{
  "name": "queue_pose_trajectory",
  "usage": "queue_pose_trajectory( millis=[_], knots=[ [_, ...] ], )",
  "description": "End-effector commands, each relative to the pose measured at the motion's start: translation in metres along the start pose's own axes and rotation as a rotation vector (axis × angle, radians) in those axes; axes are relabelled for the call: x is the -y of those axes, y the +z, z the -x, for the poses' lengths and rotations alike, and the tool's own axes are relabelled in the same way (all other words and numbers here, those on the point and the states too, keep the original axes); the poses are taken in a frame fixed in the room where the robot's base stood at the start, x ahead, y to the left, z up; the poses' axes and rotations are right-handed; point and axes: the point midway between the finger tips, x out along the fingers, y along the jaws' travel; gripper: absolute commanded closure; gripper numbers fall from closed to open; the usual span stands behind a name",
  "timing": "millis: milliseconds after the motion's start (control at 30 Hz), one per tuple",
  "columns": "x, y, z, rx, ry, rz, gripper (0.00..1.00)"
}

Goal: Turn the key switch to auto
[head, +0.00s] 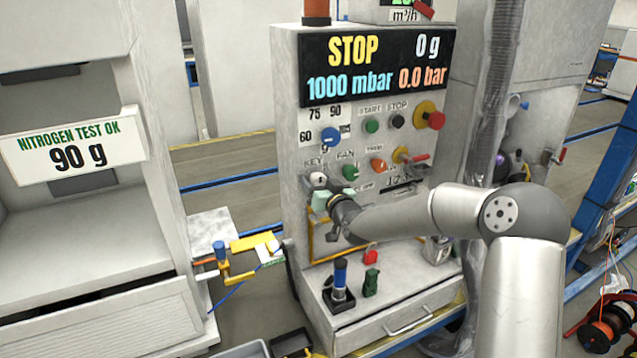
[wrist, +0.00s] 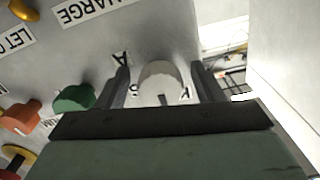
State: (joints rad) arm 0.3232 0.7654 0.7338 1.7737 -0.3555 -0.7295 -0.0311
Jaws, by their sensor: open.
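The key switch (head: 318,179) is a small whitish knob under the KEY label on the control panel (head: 290,120), at the panel's left side. In the wrist view the pale round knob (wrist: 160,84) sits between the two dark fingers of my gripper (wrist: 161,88), with a dark mark on its lower face. The fingers are open, with a gap on each side of the knob. In the head view my gripper (head: 322,202) is at the panel just below the key switch. The lettering around the knob is partly hidden by the fingers.
A green FAN knob (head: 349,172) sits close to the right of the key switch, with an orange knob (head: 378,165) beyond it. A blue dial (head: 331,137) is above. A blue-topped joystick (head: 340,284) and a red knob (head: 371,257) stand on the ledge below.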

Motion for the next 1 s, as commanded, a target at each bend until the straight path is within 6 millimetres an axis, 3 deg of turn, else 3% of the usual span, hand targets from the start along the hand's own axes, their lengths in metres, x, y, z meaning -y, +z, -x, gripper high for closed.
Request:
queue_pose_trajectory(
  millis=[67, 200, 233, 667, 1000],
  knots=[
    [0.0, 0.0001, 0.0002, 0.0, 0.0, 0.0, 0.42],
    [0.0001, 0.0001, 0.0003, 0.0, 0.0, 0.0, 0.81],
    [0.0001, 0.0001, 0.0003, 0.0, 0.0, 0.0, 0.83],
    [0.0002, 0.0028, 0.0004, 0.0, -0.001, -0.072, 0.83],
    [-0.0003, 0.0044, 0.0006, -0.001, 0.0, -0.337, 0.83]
  ],
)
